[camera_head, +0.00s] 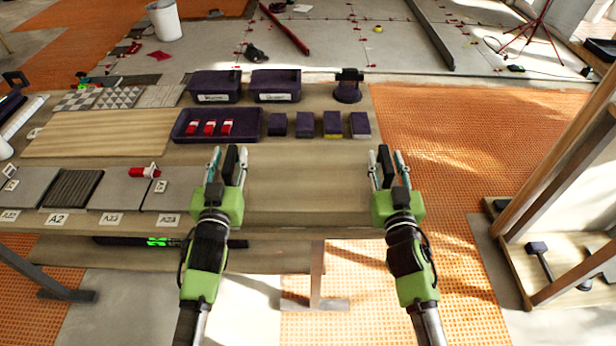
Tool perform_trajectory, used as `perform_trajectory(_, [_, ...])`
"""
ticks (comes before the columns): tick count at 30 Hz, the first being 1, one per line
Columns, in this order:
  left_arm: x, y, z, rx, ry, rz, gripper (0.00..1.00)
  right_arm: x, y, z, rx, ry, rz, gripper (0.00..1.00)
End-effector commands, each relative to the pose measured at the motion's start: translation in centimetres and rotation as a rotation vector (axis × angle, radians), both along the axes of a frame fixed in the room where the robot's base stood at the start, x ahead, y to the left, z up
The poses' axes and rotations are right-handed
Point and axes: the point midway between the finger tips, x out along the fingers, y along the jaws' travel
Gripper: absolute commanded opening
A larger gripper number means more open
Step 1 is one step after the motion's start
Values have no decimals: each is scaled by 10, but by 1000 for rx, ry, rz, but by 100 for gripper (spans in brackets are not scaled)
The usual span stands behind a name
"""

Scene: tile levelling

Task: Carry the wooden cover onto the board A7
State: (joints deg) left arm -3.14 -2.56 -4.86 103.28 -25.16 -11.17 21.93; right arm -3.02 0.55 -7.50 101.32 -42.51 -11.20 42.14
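A flat, pale wooden panel (100,133) lies on the left part of the workbench; it looks like the wooden cover. Grey and dark boards (72,188) lie in a row in front of it, with white labels along the bench edge. One label reads A2 (57,220); I cannot make out A7 on any. My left gripper (228,160) is open and empty above the bench, to the right of the panel and boards. My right gripper (388,162) is open and empty near the bench's right end, far from the panel. Both point away from me.
A dark tray (218,138) holds red pieces, with several dark blocks (332,123) beside it. Two purple bins (214,97) (276,97) stand behind. A red-and-white tool (145,172) lies on the boards. The bench between my grippers (305,180) is bare.

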Motion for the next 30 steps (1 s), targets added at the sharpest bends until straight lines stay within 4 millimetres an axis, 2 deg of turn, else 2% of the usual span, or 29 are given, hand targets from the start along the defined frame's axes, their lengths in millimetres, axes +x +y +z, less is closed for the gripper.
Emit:
perform_trajectory(5, [0, 0, 0, 0, 0, 0, 35, 0, 0, 0, 0, 0, 0, 35])
perform_trajectory(9, [0, 0, 0, 0, 0, 0, 1, 0, 0, 0, 0, 0, 0, 1])
perform_trajectory(23, [0, 0, 4, 0, -5, -1, 0, 0, 0, 5, 0, -5, 1, 0])
perform_trajectory(30, [0, 0, 19, 0, -5, -1, 0, 0, 0, 19, 0, -5, 1, 0])
